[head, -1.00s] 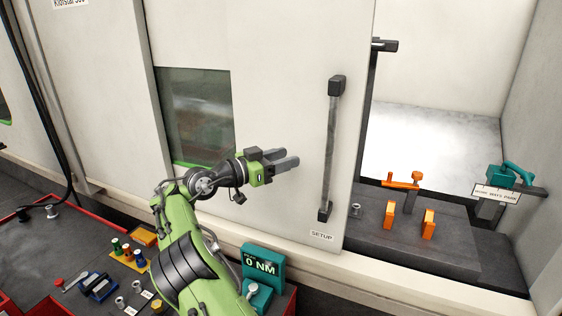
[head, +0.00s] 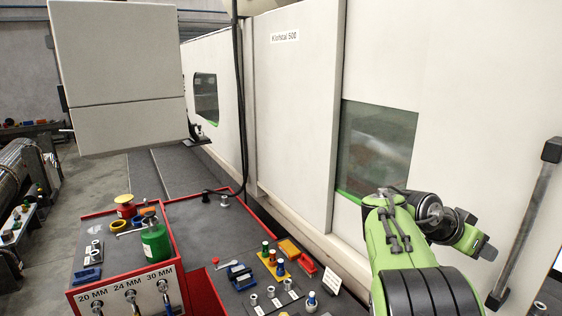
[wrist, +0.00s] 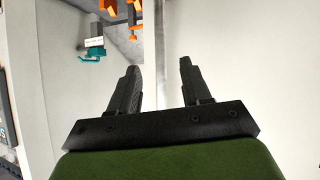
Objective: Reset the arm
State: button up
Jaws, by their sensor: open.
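My green arm (head: 405,245) shows at the lower right of the head view, bent at the wrist in front of the pale machine door. My gripper (wrist: 158,70) is open in the wrist view, its two dark fingers apart with nothing between them. In the head view my gripper (head: 487,250) is small and points right, left of the door handle (head: 527,215). Its fingers are hard to make out there.
A red-edged tool bench (head: 220,245) with sockets, small bottles and a green canister (head: 155,240) lies left of my arm. A large pale cabinet (head: 118,75) hangs at upper left. The wrist view shows orange parts (wrist: 108,8) and a teal tool (wrist: 92,57) at its top.

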jog(key=s+a+f+n+t+y, duration=0.1)
jog(key=s+a+f+n+y, duration=0.2)
jog(key=s+a, duration=0.4)
jog(key=s+a+f+n+t+y+b, duration=0.1)
jog(key=s+a+f+n+y, duration=0.3)
jog(key=a, duration=0.7)
jog(key=s+a+f+n+t+y, duration=0.1)
jog(key=s+a+f+n+y, duration=0.2)
jog(key=s+a+n, duration=0.4)
jog(key=s+a+y, duration=0.1)
jog(key=s+a, duration=0.1)
jog(key=s, duration=0.3)
jog(key=shift+s+a+f+t+b, duration=0.2)
jog(key=shift+f+t+b, duration=0.2)
